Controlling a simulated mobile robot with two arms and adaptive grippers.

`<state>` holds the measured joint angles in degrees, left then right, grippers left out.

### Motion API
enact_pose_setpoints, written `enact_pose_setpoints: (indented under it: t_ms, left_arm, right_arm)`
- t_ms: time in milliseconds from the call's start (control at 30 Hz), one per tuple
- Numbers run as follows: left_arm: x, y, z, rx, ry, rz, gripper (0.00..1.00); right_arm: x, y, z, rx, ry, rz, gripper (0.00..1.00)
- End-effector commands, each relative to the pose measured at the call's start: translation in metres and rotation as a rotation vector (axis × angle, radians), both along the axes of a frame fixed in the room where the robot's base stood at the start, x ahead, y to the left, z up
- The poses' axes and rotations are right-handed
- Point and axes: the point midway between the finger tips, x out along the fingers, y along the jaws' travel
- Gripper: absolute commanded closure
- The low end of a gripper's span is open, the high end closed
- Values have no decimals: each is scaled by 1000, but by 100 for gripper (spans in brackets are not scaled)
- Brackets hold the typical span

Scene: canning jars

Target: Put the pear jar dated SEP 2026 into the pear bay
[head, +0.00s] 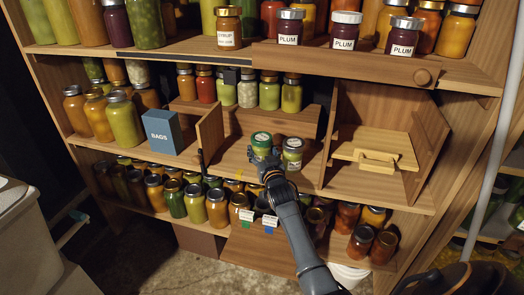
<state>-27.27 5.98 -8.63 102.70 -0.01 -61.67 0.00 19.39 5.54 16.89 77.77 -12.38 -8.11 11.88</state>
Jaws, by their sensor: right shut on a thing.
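A jar with a green lid (261,140) stands upright in the middle wooden bay (233,158). My right gripper (264,162) reaches in from below and is shut on this jar, covering much of its front. A second jar with a pale, dark-rimmed lid (292,153) stands close on its right, with a light label. I cannot read a date or fruit name on either jar. Small white tags (245,214) with coloured marks hang at the lower shelf front; their writing is too small to read. My left gripper is not in view.
A wooden divider (210,140) and a blue BAGS box (161,132) are left of the bay. The right bay holds a wooden board with a handle (377,160). Jars labelled PLUM (345,32) line the shelf above. Several jars crowd the shelf below.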

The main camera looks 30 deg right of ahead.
Motion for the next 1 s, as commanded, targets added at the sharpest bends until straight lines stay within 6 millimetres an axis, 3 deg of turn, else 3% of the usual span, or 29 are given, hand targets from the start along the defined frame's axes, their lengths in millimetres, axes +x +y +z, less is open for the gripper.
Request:
enact_pose_setpoints:
  t_ms: [133, 167, 300, 733, 1000]
  left_arm:
    - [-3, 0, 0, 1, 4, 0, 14]
    - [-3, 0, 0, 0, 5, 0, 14]
    - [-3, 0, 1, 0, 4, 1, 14]
    - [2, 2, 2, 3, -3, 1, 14]
    - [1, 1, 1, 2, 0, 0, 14]
  right_arm:
    - [0, 0, 1, -2, -5, 0, 90]
    - [0, 0, 1, -2, -5, 0, 38]
    - [0, 0, 1, -1, -4, 0, 14]
    - [-7, 2, -3, 1, 2, 0, 14]
    - [-48, 17, -3, 2, 2, 0, 14]
